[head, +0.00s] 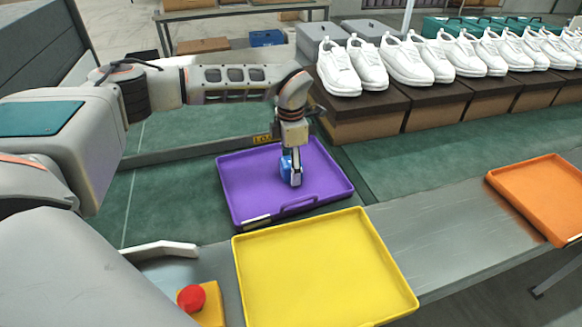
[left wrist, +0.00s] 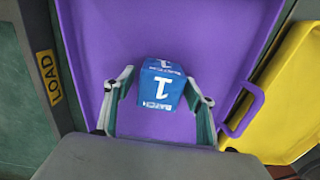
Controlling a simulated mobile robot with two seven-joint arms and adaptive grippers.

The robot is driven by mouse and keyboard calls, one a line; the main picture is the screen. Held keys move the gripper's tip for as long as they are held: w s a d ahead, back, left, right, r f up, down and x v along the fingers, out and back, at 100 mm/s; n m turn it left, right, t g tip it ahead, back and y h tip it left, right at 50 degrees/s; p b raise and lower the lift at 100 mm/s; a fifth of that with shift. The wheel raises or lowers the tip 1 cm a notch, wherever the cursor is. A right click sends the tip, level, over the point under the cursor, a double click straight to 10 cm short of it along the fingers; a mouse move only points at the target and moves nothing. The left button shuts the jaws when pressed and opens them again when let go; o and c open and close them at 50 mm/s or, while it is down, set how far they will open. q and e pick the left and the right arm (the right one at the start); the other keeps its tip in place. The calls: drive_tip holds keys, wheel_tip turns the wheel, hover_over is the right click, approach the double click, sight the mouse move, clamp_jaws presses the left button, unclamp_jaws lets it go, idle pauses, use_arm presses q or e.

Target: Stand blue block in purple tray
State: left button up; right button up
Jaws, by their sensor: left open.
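The purple tray (head: 240,192) lies at the middle of the head view, and its floor and rim fill much of the left wrist view (left wrist: 205,35). The blue block (head: 286,166) is inside it. In the left wrist view the blue block (left wrist: 160,86) shows white print with a large "1" on one face. My left gripper (head: 293,178) reaches down over the tray. Its open fingers (left wrist: 158,108) stand on either side of the block, with a gap on the right side. The gripper hides part of the block in the head view. My right gripper is not seen.
A yellow tray (head: 325,268) sits empty in front of the purple one. An orange tray (head: 545,195) is at the right. White shoes (head: 410,62) stand on brown boxes behind. A red button (head: 191,298) is at the lower left.

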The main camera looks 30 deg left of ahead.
use_arm(q)
wheel_tip(320, 180, up, 10)
drive_tip(key=shift+r+p, duration=0.25)
drive_tip(key=shift+p, duration=0.75)
drive_tip(key=shift+r, duration=0.8)
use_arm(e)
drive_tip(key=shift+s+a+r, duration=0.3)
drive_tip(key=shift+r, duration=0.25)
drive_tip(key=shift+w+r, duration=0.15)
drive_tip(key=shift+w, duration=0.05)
